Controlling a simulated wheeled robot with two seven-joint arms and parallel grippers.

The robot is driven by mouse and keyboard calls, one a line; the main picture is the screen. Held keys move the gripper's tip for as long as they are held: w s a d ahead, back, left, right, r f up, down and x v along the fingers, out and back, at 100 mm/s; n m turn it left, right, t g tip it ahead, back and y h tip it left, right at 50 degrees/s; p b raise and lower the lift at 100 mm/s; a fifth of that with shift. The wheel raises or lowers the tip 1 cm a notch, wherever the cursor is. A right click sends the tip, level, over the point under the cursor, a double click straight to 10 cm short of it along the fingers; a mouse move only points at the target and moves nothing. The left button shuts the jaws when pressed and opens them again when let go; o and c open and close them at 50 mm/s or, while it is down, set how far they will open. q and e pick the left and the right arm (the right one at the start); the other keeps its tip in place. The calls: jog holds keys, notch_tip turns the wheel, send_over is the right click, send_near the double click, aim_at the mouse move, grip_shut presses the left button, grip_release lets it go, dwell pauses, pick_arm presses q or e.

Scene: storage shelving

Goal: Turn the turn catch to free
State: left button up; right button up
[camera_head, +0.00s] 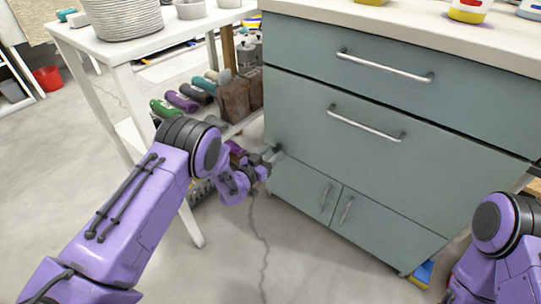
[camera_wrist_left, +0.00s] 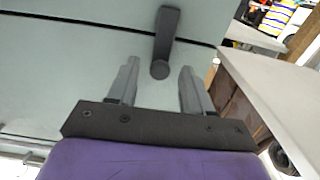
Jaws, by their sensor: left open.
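The turn catch (camera_wrist_left: 167,38) is a dark grey bar with a rounded end on the grey-green cabinet front (camera_head: 360,145). In the left wrist view it lies across the dark seam between two panels, its rounded end toward my gripper. My left gripper (camera_wrist_left: 158,86) is open, with one finger on each side of the catch's rounded end; I cannot tell whether either touches it. In the head view my left gripper (camera_head: 271,156) is at the cabinet's left edge and largely hides the catch. My right arm shows at the lower right, its gripper out of frame.
A white table (camera_head: 105,45) stands left of the cabinet, with bottles (camera_head: 180,101) on a low shelf behind. The cabinet has bar handles (camera_head: 385,67) and two small lower doors (camera_head: 305,190). The floor in front is clear.

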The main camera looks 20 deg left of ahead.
pick_arm(q)
grip_shut()
